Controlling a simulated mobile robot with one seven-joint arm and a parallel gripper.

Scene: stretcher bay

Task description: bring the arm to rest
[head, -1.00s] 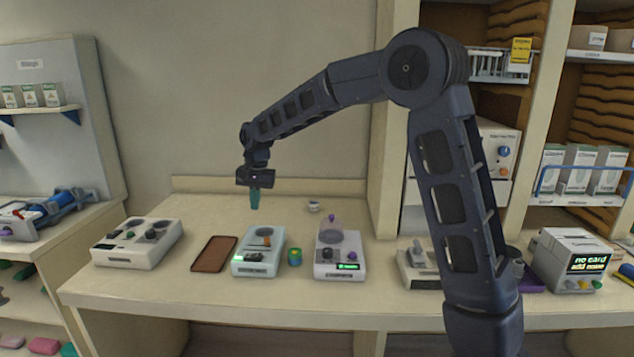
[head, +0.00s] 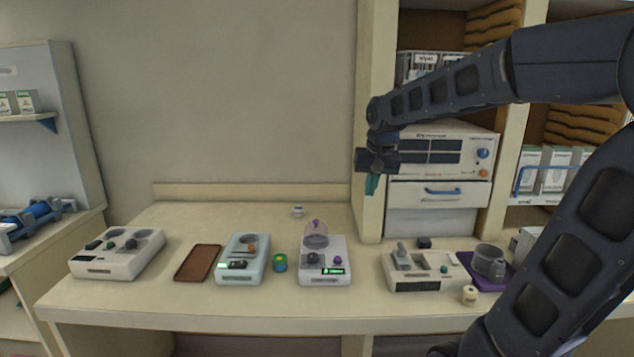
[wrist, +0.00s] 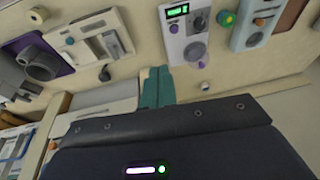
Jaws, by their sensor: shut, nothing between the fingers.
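My gripper (head: 371,185) is raised above the back of the counter, in front of the upright post at the left edge of the shelving. Its teal fingers are together and hold nothing; they also show in the wrist view (wrist: 158,86). The arm reaches in from the right of the head view. The gripper touches none of the devices on the counter (head: 230,312).
Along the counter stand a grey-white device (head: 118,254), a brown tray (head: 198,263), a pale blue device (head: 243,260), a domed device (head: 322,262), another device (head: 422,270) and a purple tray (head: 508,278).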

